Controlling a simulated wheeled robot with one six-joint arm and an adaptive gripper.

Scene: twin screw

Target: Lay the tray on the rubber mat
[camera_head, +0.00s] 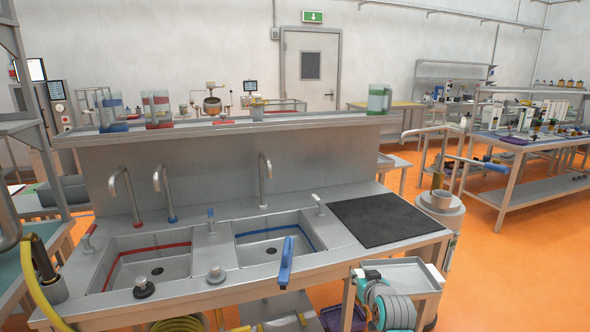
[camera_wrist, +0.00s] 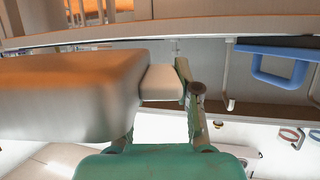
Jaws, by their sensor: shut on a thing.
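The rubber mat (camera_head: 385,219) is a flat black square on the right end of the steel sink counter, and it is bare. The tray (camera_head: 403,274) is pale grey with a raised rim. It is held in front of the counter's right end, nearer to me than the mat and apart from it. My gripper (camera_head: 367,275) is shut on the tray's left side. In the wrist view, the tray (camera_wrist: 65,95) fills the left, and its narrow end piece sits between the fingers of my gripper (camera_wrist: 163,84). One finger is partly hidden behind the tray.
Two sink basins (camera_head: 150,262) lie left of the mat, with taps behind. A raised shelf (camera_head: 230,124) with jugs runs along the back. A blue bar (camera_head: 286,262) stands out at the counter's front. A grey drum (camera_head: 440,210) stands right of the counter.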

